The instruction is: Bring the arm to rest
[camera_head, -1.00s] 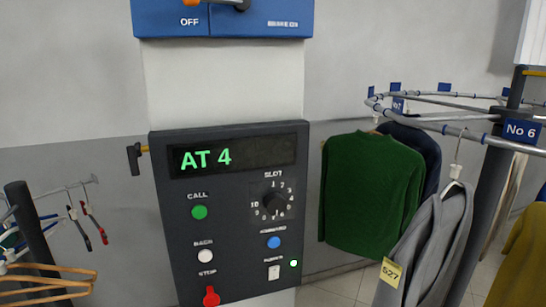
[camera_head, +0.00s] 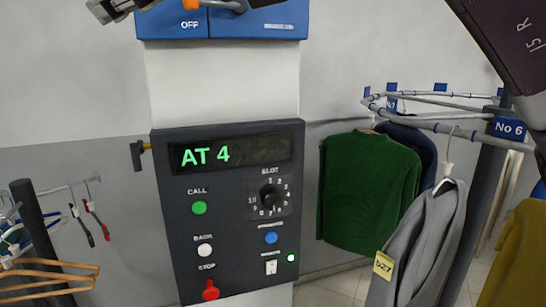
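A dark arm link of mine (camera_head: 505,35) marked "15 R" fills the upper right corner. A grey and dark part (camera_head: 112,9), which looks like a piece of one of my grippers, pokes in at the top left edge. I cannot tell which arm it belongs to or whether it is open. It appears clear of the dark control panel (camera_head: 180,235). The panel's display (camera_head: 232,153) reads "AT 4" in green. No held object is visible.
A blue box (camera_head: 260,26) marked "OFF" is above the panel. At right, a rail (camera_head: 440,125) holds a green sweater (camera_head: 365,190) and a grey cardigan (camera_head: 425,235) tagged 527. Wooden hangers (camera_head: 50,272) are at left.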

